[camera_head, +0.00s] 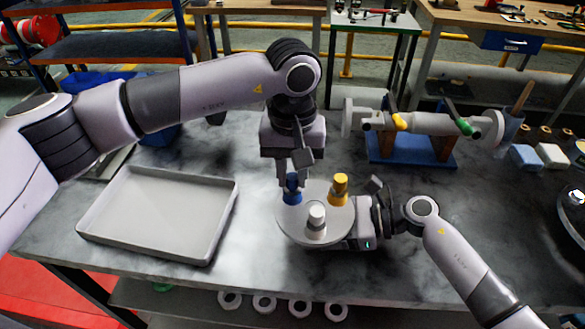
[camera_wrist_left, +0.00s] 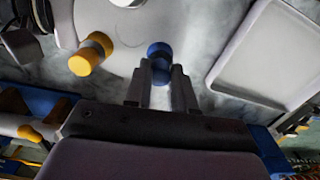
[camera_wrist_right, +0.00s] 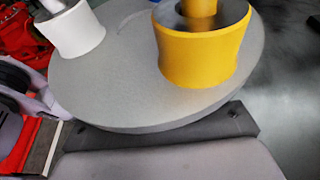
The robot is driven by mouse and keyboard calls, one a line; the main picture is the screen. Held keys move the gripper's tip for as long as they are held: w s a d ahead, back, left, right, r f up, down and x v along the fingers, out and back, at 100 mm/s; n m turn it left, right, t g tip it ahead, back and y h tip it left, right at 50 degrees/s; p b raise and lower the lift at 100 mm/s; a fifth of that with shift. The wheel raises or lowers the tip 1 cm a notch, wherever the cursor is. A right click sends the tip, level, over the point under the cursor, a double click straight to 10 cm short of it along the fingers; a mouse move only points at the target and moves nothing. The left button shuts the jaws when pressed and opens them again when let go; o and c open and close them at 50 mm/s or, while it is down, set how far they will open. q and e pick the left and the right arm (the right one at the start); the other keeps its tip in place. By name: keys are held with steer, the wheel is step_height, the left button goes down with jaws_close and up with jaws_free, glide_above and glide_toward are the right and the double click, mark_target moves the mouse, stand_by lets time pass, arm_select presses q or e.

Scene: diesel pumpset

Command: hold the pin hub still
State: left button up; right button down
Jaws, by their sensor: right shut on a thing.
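The pin hub (camera_head: 290,226) is a round grey disc above the bench, with a blue collar (camera_head: 292,188), a yellow collar (camera_head: 339,190) and a white collar (camera_head: 316,222) on its upper face. My right gripper (camera_head: 364,216) is shut on the hub's right edge; its jaws are mostly hidden under the disc in the right wrist view. My left gripper (camera_head: 293,178) points down over the blue collar. In the left wrist view its fingers (camera_wrist_left: 161,88) stand apart, on either side of the near part of the blue collar (camera_wrist_left: 159,62); contact is unclear.
An empty grey tray (camera_head: 160,212) lies on the bench left of the hub. A grey shaft assembly (camera_head: 440,124) on a blue stand (camera_head: 385,150) is behind and right. Small blocks (camera_head: 552,156) lie at the far right. Bench between tray and hub is clear.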

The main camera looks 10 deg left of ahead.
mark_target(292, 177)
arm_select(q)
steer(key=o, duration=0.5)
arm_select(e)
steer(key=shift+r, duration=0.1)
arm_select(q)
steer(key=shift+r, duration=0.1)
step_height(292, 177, up, 12)
steer(key=shift+f, duration=0.1)
arm_select(e)
steer(key=shift+c, duration=0.5)
jaws_free()
